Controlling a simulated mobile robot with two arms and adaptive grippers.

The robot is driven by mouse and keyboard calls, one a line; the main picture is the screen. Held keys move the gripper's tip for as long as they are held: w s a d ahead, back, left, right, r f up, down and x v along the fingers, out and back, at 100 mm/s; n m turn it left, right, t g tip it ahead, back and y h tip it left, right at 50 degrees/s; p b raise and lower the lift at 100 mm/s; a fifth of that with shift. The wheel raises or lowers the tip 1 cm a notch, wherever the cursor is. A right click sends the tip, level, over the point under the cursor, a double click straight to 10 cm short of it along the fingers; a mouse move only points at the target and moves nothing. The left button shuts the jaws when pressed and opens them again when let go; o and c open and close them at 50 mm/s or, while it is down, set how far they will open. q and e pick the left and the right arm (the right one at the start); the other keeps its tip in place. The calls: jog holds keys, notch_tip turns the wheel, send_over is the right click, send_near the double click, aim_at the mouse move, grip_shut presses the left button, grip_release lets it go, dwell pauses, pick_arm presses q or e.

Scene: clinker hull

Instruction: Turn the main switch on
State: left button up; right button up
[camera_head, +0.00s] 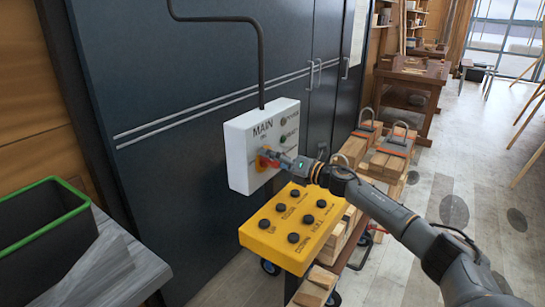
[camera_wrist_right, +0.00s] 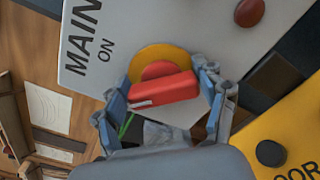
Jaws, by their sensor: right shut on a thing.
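The main switch is a red handle (camera_wrist_right: 165,90) on a round yellow plate (camera_wrist_right: 160,56), set in a white box (camera_head: 237,160) lettered MAIN and ON. In the wrist view the handle lies nearly level, roughly crosswise to the lettering, with a pale mark at its left end. I cannot tell its exact setting. My right gripper (camera_head: 274,157) reaches the switch from the right in the head view and partly covers it. Its fingers (camera_wrist_right: 164,94) are on both ends of the red handle, shut on it. My left gripper is not in view.
A yellow button box (camera_head: 262,223) with several black buttons sits just below the white box. Stacked timber (camera_head: 390,165) with metal clamps stands behind my right arm. A green-rimmed black bin (camera_head: 40,225) is at the left. Dark cabinet doors (camera_head: 180,90) stand behind; floor at right is open.

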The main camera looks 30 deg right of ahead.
jog(key=m+p, duration=0.1)
jog(key=m, duration=0.3)
jog(key=shift+d+m+p, duration=0.15)
jog(key=shift+m+p, duration=0.15)
jog(key=shift+p, duration=0.05)
jog(key=m, duration=0.1)
jog(key=m+p, duration=0.1)
jog(key=m, duration=0.2)
jog(key=shift+f, duration=0.25)
jog(key=shift+m+p, duration=0.3)
jog(key=o, duration=1.2)
jog(key=shift+w+f, duration=0.1)
jog(key=shift+c, duration=0.2)
jog(key=v, duration=1.2)
jog(key=shift+d, duration=0.1)
